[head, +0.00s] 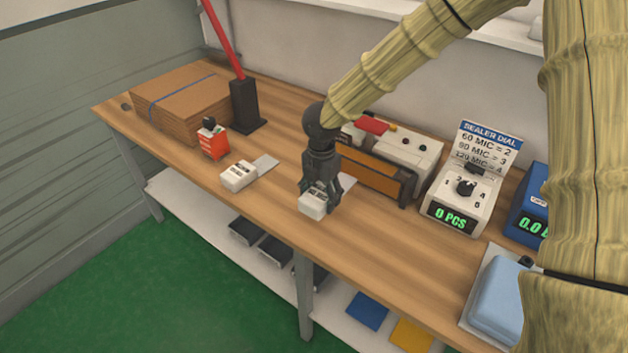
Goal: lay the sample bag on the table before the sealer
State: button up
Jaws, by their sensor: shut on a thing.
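My gripper (321,190) points down over the middle of the table (385,240) and is shut on a small white bag (312,205) with dark print on top. A flat grey, clear-looking part shows behind it. The bag is at or just above the tabletop; I cannot tell whether it touches. The sealer (425,153), a pale machine with a brown front and a red handle, stands right behind my gripper, partly hidden by it. A similar white bag (239,177) with a flat grey part lies to the left. I cannot tell which the task calls the sample bag.
A dial box (462,195) reading "0 PCS" and a blue scale (528,215) stand right of the sealer. A light blue block (495,290) on a tray is at front right. A red box (213,144), a cardboard stack (180,105) and a black stand (246,108) are left.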

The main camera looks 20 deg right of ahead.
jog(key=shift+r, duration=0.1)
jog(key=shift+s+r, duration=0.45)
jog(key=shift+s, duration=0.3)
jog(key=shift+w+f+p, duration=0.35)
jog(key=shift+w+f, duration=0.05)
jog(key=shift+w, duration=0.3)
jog(key=shift+s+f+b, duration=0.35)
jog(key=shift+f+b, duration=0.05)
notch_tip(320, 180, down, 2)
jog(key=shift+w+f+b, duration=0.1)
jog(key=shift+w+b, duration=0.05)
jog(key=shift+b, duration=0.25)
jog(key=shift+f+b, duration=0.45)
jog(key=shift+f, duration=0.5)
jog(key=shift+f+b, duration=0.3)
jog(key=shift+f, duration=0.4)
jog(key=o, duration=1.2)
jog(key=shift+c, duration=0.2)
